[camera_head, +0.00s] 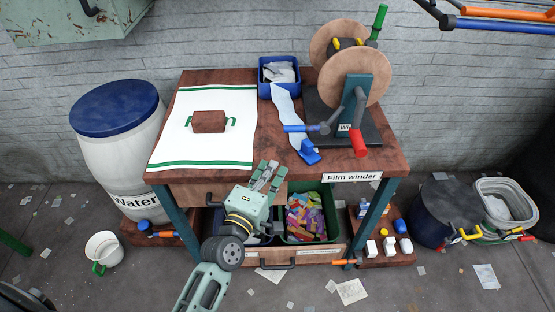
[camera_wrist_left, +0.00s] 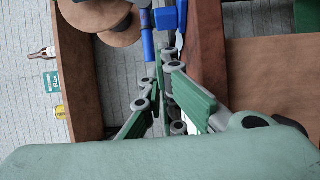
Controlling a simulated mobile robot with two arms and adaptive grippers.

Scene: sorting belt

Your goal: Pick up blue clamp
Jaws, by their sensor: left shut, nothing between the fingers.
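The blue clamp (camera_head: 310,152) lies on the wooden table (camera_head: 275,155) near its front edge, at the lower end of a pale strip (camera_head: 285,103). My left gripper (camera_head: 269,170) is in front of the table edge, below and left of the clamp and apart from it. Its fingers are shut and empty. In the left wrist view the gripper (camera_wrist_left: 163,80) points toward blue parts near the top; I cannot tell for sure which of them is the clamp. My right gripper is not in view.
The film winder (camera_head: 350,85) stands behind the clamp, its crank with a blue handle (camera_head: 299,128) close above it. A blue bin (camera_head: 267,80) and a white-green cloth (camera_head: 180,145) with a brown block (camera_head: 208,122) are on the table. A green crate (camera_head: 328,205) is below.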

